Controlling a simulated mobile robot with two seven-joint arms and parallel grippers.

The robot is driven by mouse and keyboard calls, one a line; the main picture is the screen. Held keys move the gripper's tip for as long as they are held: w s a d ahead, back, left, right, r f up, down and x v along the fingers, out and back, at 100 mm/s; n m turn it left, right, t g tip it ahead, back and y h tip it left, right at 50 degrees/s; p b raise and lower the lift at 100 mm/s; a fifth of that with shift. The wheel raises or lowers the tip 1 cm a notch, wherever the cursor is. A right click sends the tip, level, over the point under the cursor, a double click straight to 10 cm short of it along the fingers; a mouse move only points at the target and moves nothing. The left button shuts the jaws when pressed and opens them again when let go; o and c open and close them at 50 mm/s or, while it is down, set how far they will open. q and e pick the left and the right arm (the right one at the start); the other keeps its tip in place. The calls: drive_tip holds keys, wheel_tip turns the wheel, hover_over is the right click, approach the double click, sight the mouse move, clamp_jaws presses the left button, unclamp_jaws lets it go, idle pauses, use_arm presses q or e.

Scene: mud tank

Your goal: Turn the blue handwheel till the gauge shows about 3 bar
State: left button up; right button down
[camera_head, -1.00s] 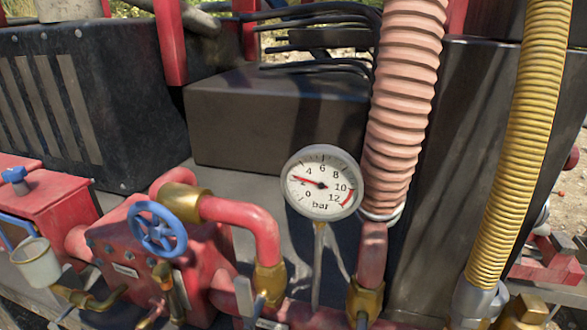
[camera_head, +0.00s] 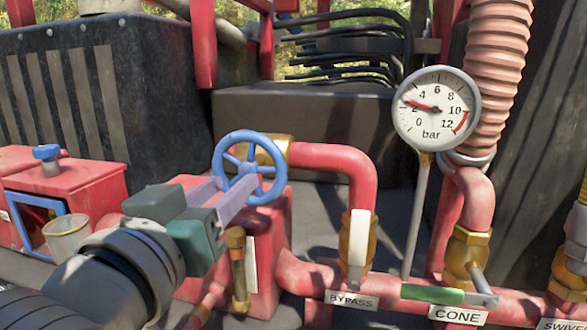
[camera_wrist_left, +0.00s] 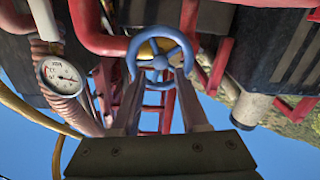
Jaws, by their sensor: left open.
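The blue handwheel (camera_head: 249,137) stands upright on the red pipework left of centre in the head view. My left gripper (camera_head: 236,190) is in front of it, its pale fingers overlapping the wheel's lower left. In the left wrist view, the open fingers (camera_wrist_left: 160,82) point at the handwheel (camera_wrist_left: 160,29), one toward each side of its lower part. I cannot tell whether they touch the rim. The round white gauge (camera_head: 436,125) is at the right. Its red needle points between 2 and 4, nearer 2. The gauge also shows in the left wrist view (camera_wrist_left: 62,88). My right gripper is not seen.
A red pipe (camera_head: 340,157) bends down right of the wheel. A white-handled valve (camera_head: 358,240) and a green lever (camera_head: 432,295) stand lower right. A pale cup (camera_head: 66,238) is left of my arm. A ribbed pink hose (camera_head: 497,70) rises behind the gauge.

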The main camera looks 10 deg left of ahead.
sight(247, 170)
use_arm(q)
drive_tip(key=w+p, duration=0.1)
drive_tip(key=w, duration=0.6)
drive_tip(key=shift+d, duration=0.1)
drive_tip(key=shift+s, duration=0.1)
clamp_jaws()
